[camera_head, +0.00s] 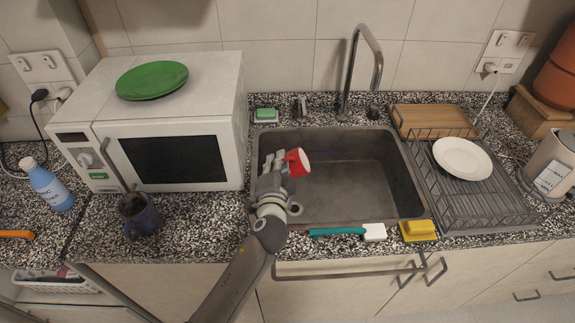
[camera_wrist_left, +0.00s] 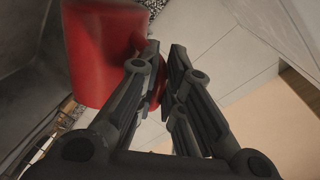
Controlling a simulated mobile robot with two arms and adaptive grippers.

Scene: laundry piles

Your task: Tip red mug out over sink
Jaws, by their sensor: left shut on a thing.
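A red mug (camera_head: 298,162) is held over the left part of the grey sink (camera_head: 398,190). It is tilted on its side, with its pale open mouth facing right in the head view. My left gripper (camera_head: 278,166) is shut on the mug. In the left wrist view the red mug (camera_wrist_left: 100,50) fills the upper left, and the fingers (camera_wrist_left: 160,75) close around its handle, which is mostly hidden. I cannot see what is inside the mug. My right gripper is not in view.
A tall faucet (camera_head: 350,75) stands behind the sink. A microwave (camera_head: 165,150) with a green plate (camera_head: 152,80) is at left, with a dark blue mug (camera_head: 138,215) before it. A dish rack (camera_head: 478,208) holding a white plate (camera_head: 462,158) is at right. A brush (camera_head: 345,232) and yellow sponge (camera_head: 419,230) lie along the front edge.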

